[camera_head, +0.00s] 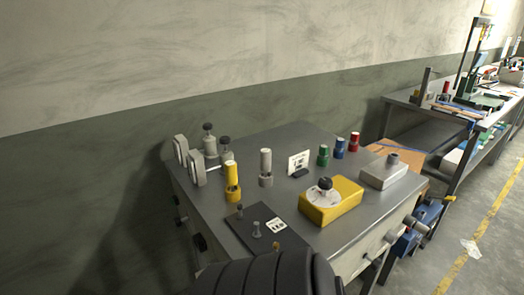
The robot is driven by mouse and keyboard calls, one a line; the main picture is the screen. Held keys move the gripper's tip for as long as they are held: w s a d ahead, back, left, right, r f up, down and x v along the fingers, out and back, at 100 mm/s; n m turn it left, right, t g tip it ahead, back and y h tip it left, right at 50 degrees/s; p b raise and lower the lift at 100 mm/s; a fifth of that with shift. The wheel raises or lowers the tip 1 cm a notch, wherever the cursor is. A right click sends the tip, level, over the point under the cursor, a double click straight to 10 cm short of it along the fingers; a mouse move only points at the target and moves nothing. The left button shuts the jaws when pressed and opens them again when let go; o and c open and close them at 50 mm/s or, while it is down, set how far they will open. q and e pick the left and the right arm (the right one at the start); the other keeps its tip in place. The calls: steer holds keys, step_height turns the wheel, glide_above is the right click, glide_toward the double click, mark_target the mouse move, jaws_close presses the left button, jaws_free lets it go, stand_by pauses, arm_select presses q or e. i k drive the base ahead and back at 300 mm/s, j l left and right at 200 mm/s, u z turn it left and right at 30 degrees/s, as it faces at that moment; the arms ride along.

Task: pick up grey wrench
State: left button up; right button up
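I cannot make out a grey wrench for certain in the head view. A grey metal workbench (300,145) stands against the wall and carries several small tools. Two pale grey upright pieces (196,168) stand at its left edge, with a thin light bar beside them; I cannot tell what they are. Neither of my grippers is in view. A black ribbed part at the bottom middle hides part of the bench's front.
A yellow block (331,203) with a round dial, a grey box (384,175), a yellow cylinder (232,183) and a dark plate (262,229) occupy the bench. Green, blue and red cylinders (354,143) stand at the back right. A second bench (425,103) stands further right, beside open floor.

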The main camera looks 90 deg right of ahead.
mark_target(265, 153)
steer(key=i+l+z, duration=0.15)
steer(key=i+z, duration=0.15)
steer(key=z, duration=0.15)
steer(key=i+z, duration=0.65)
steer(key=z, duration=0.25)
steer(key=i+j+z, duration=0.25)
steer(key=z, duration=0.2)
steer(key=i+j+z, duration=0.3)
steer(key=z, duration=0.15)
steer(key=i+z, duration=0.25)
steer(key=z, duration=0.25)
steer(key=i+z, duration=0.25)
steer(key=z, duration=0.25)
steer(key=i+j+z, duration=0.2)
steer(key=z, duration=0.3)
steer(key=i+j+z, duration=0.2)
steer(key=z, duration=0.3)
steer(key=j, duration=0.1)
